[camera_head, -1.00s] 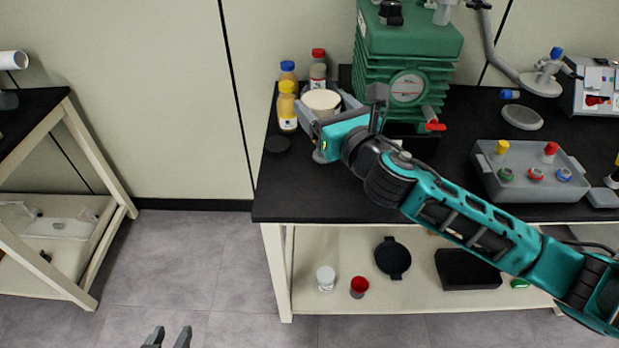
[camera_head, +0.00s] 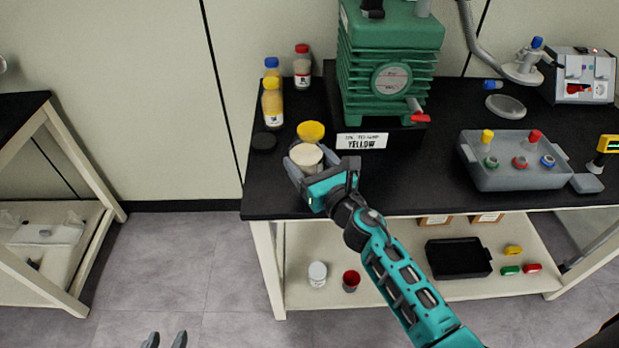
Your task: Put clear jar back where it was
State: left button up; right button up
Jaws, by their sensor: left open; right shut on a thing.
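The jar (camera_head: 306,157), with a pale beige top or filling, is between the fingers of my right gripper (camera_head: 307,165) over the front left part of the black tabletop (camera_head: 282,205). My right gripper is shut on it. I cannot tell whether the jar's base touches the table.
Bottles with yellow (camera_head: 272,100) and red (camera_head: 302,66) caps stand at the back left, near a black disc (camera_head: 264,141). A green pump (camera_head: 390,70) stands behind a "YELLOW" sign (camera_head: 362,141). A grey box (camera_head: 515,165) is at right. The lower shelf (camera_head: 395,290) holds small items.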

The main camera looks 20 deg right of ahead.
jog(key=shift+f+b, duration=1.55)
jog(key=shift+f, duration=1.05)
jog(key=shift+f+b, duration=0.25)
jog(key=shift+b, duration=0.05)
jog(key=o, duration=1.3)
